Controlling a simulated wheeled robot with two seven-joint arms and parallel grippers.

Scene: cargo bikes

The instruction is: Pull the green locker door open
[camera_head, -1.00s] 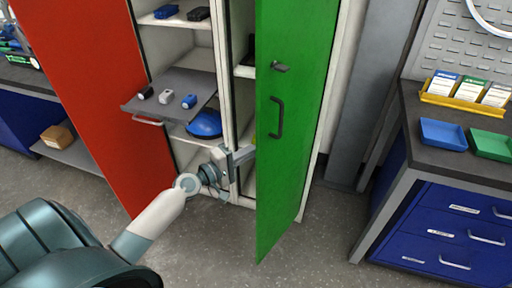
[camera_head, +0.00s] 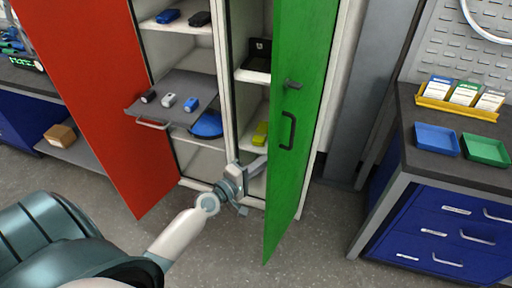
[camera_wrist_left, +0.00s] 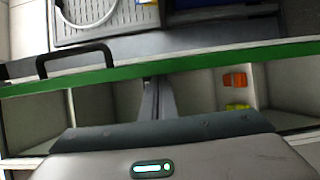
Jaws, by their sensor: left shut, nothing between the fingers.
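The green locker door (camera_head: 308,120) stands partly open in the head view, swung out from the locker. Its black bar handle (camera_head: 288,130) and a small latch (camera_head: 292,84) are on its outer face. In the left wrist view the door (camera_wrist_left: 210,66) shows edge-on as a green strip, with the handle (camera_wrist_left: 75,56) beyond it. My left gripper (camera_head: 258,165) is shut and empty, on the inner side of the door. Its fingers (camera_wrist_left: 155,100) reach up to the door's inner side; the fingertips are partly hidden, and I cannot tell whether they touch. My right gripper is not in view.
A red door (camera_head: 90,95) stands open at the left. Between the doors, a pulled-out grey shelf (camera_head: 178,88) carries small items. A blue drawer bench (camera_head: 440,215) with trays stands at the right. Floor (camera_head: 325,230) is clear between the green door and the bench.

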